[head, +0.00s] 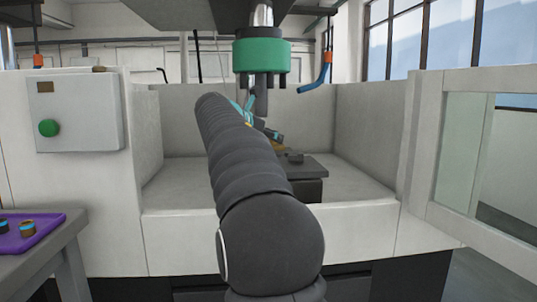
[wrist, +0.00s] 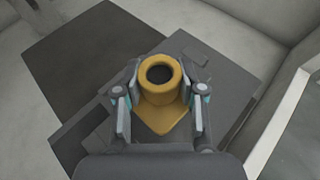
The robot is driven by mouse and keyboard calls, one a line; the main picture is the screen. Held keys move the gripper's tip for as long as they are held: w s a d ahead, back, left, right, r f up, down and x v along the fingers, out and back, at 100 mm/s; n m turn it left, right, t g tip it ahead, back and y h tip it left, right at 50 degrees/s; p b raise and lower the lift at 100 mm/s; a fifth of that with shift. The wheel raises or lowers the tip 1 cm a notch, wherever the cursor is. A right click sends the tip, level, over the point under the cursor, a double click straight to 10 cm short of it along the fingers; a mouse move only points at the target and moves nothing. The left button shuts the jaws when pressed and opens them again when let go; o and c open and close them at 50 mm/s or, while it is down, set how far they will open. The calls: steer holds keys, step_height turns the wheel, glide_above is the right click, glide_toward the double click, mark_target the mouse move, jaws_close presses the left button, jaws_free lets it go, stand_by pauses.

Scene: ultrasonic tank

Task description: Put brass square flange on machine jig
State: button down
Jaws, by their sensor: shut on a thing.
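The brass square flange (wrist: 160,82) shows in the wrist view as a yellow square plate with a round hollow neck facing the camera. My gripper (wrist: 160,100) is shut on it, one finger on each side of the neck. Behind the flange in the wrist view is the dark grey machine jig (wrist: 205,57); I cannot tell whether the flange touches it. In the head view the jig (head: 310,168) stands on the floor of the machine's chamber. My arm hides much of the gripper there, and only a sliver of the flange (head: 279,145) shows.
A green and grey machine head (head: 262,55) hangs above my arm. Pale chamber walls (head: 370,130) enclose the jig on its sides and back. An open door with a window (head: 480,160) stands at right. A purple tray (head: 30,232) with small parts lies at lower left.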

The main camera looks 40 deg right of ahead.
steer(key=shift+w+f, duration=0.15)
steer(key=shift+w, duration=0.15)
steer(key=shift+f+b, duration=0.9)
steer(key=shift+f, duration=1)
steer(key=shift+f, duration=0.15)
steer(key=c, duration=0.7)
jaws_free()
steer(key=shift+f, duration=0.1)
steer(key=shift+a+r, duration=0.25)
steer(key=shift+r, duration=0.05)
steer(key=p+v, duration=0.1)
steer(key=v, duration=1)
steer(key=shift+s+a+p, duration=0.15)
steer(key=shift+a+p, duration=0.15)
steer(key=shift+p, duration=0.1)
